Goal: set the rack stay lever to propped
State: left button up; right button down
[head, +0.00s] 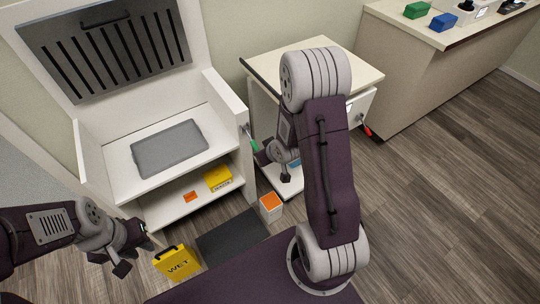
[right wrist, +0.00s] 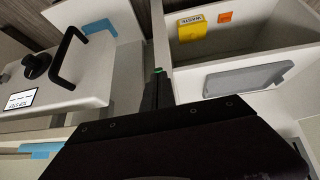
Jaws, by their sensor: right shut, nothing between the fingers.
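A lever with a green grip (head: 253,139) sits on the right side wall of the white cabinet (head: 91,170). I take it to be the rack stay lever. The slotted grey rack (head: 115,50) stands raised at the cabinet's back. My right gripper (head: 261,157) is shut and empty, close to the green grip. In the right wrist view its dark fingertips (right wrist: 157,82) are just below the green grip (right wrist: 158,70), which is mostly hidden; I cannot tell whether they touch. My left gripper (head: 133,247) is low at the left, its fingers unclear.
A grey tray (head: 170,148) lies on the cabinet's upper shelf. A yellow box (head: 218,178) and an orange block (head: 190,197) are on the lower shelf. A yellow WET box (head: 178,264) and an orange-topped box (head: 270,206) stand in front. A red-tipped lever (head: 367,131) is at right.

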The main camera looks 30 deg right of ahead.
jog(key=s, duration=0.1)
jog(key=s+r, duration=0.1)
jog(key=s, duration=0.1)
jog(key=shift+r, duration=0.2)
